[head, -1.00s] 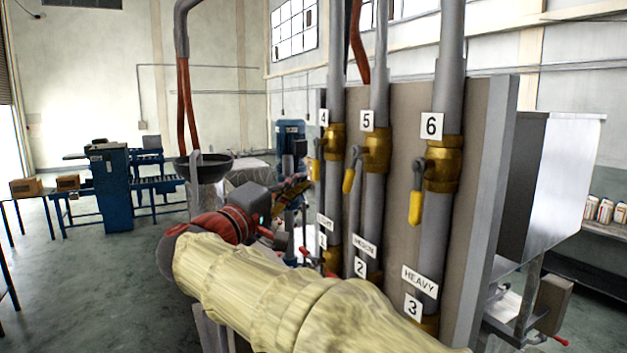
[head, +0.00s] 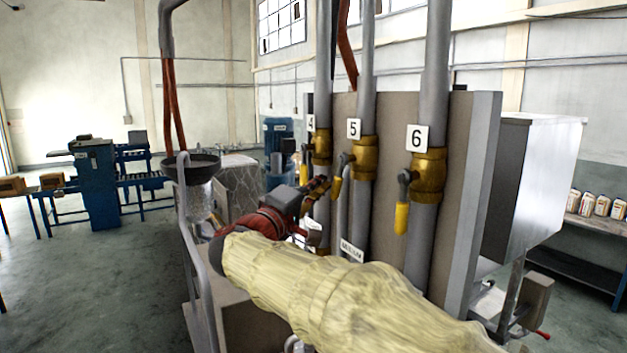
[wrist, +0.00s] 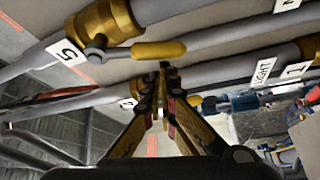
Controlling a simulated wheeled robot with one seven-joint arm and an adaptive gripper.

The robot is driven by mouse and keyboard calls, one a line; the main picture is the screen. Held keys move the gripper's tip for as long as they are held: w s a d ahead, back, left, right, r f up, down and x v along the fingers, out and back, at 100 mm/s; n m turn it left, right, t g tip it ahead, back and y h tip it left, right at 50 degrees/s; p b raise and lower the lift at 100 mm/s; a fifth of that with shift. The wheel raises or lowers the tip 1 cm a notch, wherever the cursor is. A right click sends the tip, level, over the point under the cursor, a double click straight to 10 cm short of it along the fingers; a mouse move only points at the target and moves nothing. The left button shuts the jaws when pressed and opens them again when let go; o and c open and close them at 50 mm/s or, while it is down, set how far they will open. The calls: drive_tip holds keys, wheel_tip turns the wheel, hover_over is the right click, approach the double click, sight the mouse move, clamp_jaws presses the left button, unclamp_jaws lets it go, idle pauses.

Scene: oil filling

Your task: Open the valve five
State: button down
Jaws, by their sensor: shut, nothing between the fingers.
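Valve five (head: 363,157) is a brass fitting on the middle grey pipe, beside the label "5" (head: 354,129). Its yellow handle (head: 336,190) hangs downward. In the wrist view, the brass body (wrist: 98,27) is at upper left and the yellow handle (wrist: 160,50) runs across the upper middle. My gripper (head: 325,185) is shut and empty just left of the handle in the head view. In the wrist view, the fingertips (wrist: 164,68) are at the handle's lower edge; I cannot tell whether they touch it.
Valve six (head: 429,172) with its hanging yellow handle (head: 401,218) is to the right. Valve four (head: 321,147) is to the left, close behind my gripper. A dark funnel (head: 191,167) stands further left. A grey panel (head: 470,200) backs the pipes.

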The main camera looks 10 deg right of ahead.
drive_tip(key=shift+s+r, duration=0.1)
drive_tip(key=shift+s, duration=0.1)
drive_tip(key=s+n+b, duration=0.1)
drive_tip(key=s+f+n+y+b, duration=0.1)
drive_tip(key=shift+d+f+n+g+b, duration=0.2)
drive_tip(key=shift+d+n+g+b, duration=0.1)
drive_tip(key=shift+g+b, duration=0.1)
drive_tip(key=shift+r, duration=0.1)
idle(0.3)
